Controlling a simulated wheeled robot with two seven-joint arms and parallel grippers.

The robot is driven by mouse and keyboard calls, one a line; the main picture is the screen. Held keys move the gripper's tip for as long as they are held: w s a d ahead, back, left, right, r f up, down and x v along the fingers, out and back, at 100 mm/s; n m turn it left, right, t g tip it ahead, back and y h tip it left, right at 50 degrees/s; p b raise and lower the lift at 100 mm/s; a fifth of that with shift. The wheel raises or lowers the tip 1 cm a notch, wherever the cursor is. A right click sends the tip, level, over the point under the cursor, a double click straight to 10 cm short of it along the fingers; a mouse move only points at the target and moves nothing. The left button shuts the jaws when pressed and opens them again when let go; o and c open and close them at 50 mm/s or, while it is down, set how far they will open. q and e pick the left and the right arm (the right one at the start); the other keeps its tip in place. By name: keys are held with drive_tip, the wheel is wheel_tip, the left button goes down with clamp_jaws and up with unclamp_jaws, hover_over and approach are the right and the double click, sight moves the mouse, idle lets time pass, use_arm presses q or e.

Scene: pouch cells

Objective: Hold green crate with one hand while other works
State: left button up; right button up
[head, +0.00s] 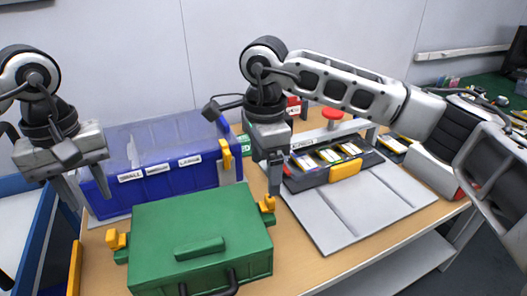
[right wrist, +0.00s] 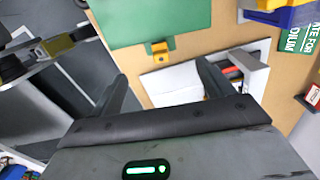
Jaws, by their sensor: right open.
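The green crate (head: 160,222), with a closed green lid, dark front handles and yellow side latches, stands at the front of the table. Its green top also shows in the right wrist view (right wrist: 150,18), with one yellow latch (right wrist: 160,52). My left gripper (head: 84,192) is open and empty, above and left of the crate, by the blue box's left end. My right gripper (head: 272,180) points down just beyond the crate's right rear corner, near the right latch. In the right wrist view its fingers (right wrist: 163,78) are apart with nothing held between them.
A blue box (head: 150,187) with white labels and a clear lid stands behind the green crate. To the right, a grey board (head: 350,205) lies before a rack of pouch cells (head: 328,160). A red round-topped thing (head: 332,114) stands behind. Bare wood shows right of the crate.

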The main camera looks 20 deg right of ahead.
sight(264, 206)
wheel_tip(264, 206, down, 13)
drive_tip(key=shift+r, duration=0.15)
idle(0.4)
drive_tip(key=c, duration=1.4)
use_arm(q)
clamp_jaws()
